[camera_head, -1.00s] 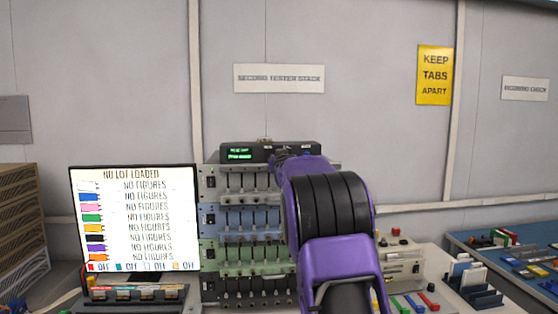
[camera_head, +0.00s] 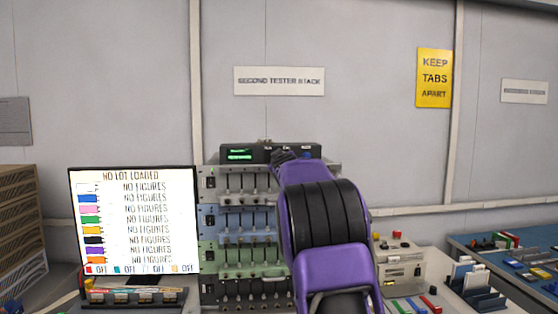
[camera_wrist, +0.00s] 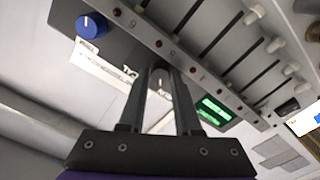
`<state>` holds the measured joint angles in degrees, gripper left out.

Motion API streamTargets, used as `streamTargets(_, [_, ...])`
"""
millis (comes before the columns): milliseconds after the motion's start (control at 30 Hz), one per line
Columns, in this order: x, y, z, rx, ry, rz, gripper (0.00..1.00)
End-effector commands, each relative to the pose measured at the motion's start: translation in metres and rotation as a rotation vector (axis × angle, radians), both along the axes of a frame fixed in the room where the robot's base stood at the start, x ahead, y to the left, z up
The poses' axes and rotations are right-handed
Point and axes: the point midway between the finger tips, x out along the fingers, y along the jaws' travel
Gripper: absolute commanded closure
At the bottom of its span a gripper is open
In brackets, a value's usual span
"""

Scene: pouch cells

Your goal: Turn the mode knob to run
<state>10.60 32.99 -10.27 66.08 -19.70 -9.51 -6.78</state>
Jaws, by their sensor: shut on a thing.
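My gripper (camera_wrist: 160,75) is shut on a small grey-white knob (camera_wrist: 159,84) on the face of the dark tester unit. The fingers stand on either side of it, and most of the knob is hidden. I cannot read its setting. A blue knob (camera_wrist: 91,26) with a white pointer line stands apart on the same panel; it also shows in the head view (camera_head: 308,155). A partly covered white label strip (camera_wrist: 105,68) lies near the fingers. In the head view, my gripper (camera_head: 283,155) is at the front of the dark unit (camera_head: 258,153), and my arm hides what it holds.
A green lit display (camera_wrist: 213,110) is close beside the fingers. Rows of sliders (camera_head: 238,182) sit below the dark unit. A screen (camera_head: 135,220) reading "NO LOT LOADED" stands left. Battery holders (camera_head: 480,290) stand on the bench at right.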

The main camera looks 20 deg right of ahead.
Motion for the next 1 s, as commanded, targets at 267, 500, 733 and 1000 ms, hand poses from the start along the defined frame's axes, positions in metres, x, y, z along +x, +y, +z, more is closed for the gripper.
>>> streamTargets(267, [0.0,0.0,0.0,-0.002,0.001,0.0,0.66])
streamTargets(500, [0.0,0.0,0.0,-0.001,0.0,0.0,0.38])
streamTargets(733, [-0.001,0.0,0.0,0.0,0.0,0.0,0.38])
streamTargets(1000, [-0.027,0.008,-0.002,0.0,-0.001,0.001,0.38])
